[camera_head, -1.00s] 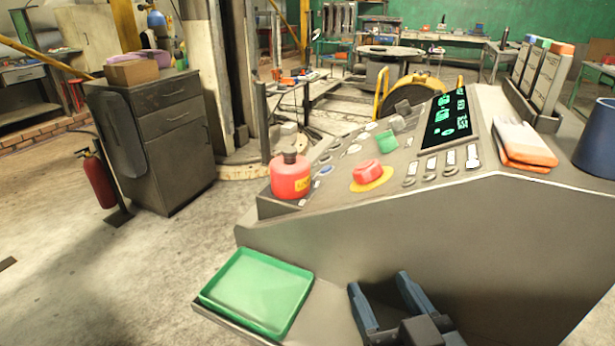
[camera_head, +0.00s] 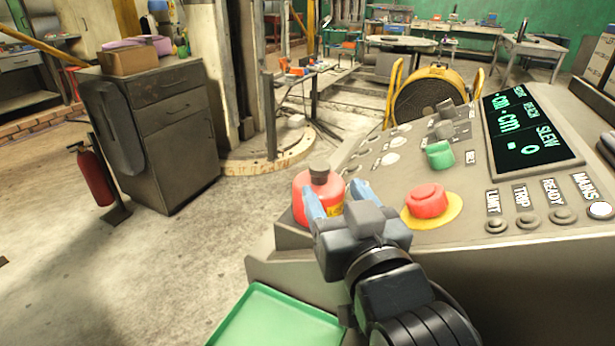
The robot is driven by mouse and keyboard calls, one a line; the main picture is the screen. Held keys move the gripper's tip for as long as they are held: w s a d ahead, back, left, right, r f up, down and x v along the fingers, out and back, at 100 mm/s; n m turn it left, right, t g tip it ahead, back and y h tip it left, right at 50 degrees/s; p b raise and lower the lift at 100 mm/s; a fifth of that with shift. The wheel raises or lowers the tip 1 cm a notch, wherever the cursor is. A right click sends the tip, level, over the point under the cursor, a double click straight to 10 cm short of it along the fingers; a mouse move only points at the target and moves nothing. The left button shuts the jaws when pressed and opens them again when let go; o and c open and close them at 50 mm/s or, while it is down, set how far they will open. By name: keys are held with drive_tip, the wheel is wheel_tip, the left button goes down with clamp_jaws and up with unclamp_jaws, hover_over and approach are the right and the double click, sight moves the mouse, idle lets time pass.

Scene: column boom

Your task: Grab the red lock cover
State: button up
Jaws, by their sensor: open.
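The red lock cover (camera_head: 302,187), a rounded red body with a dark knob on top and a yellow label, stands upright at the left end of the grey control console (camera_head: 470,172). My gripper (camera_head: 334,190) is open, with its two blue fingers pointing at the cover. In the picture, one finger overlaps the cover's front and the other lies at its right edge. I cannot tell whether either finger touches it. The fingers and gripper body hide part of the cover's lower front.
A red mushroom button (camera_head: 426,200) on a yellow base sits close right of my gripper. A green knob (camera_head: 440,155), a display (camera_head: 530,135) and several small buttons are on the panel. A green tray (camera_head: 275,318) lies below the console. Open floor is at left.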

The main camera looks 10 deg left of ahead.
sight(321, 174)
drive_tip(key=shift+x, duration=0.95)
drive_tip(key=shift+p+x, duration=0.5)
drive_tip(key=shift+x, duration=2.05)
drive_tip(key=shift+f, duration=0.2)
drive_tip(key=shift+c, duration=0.4)
clamp_jaws()
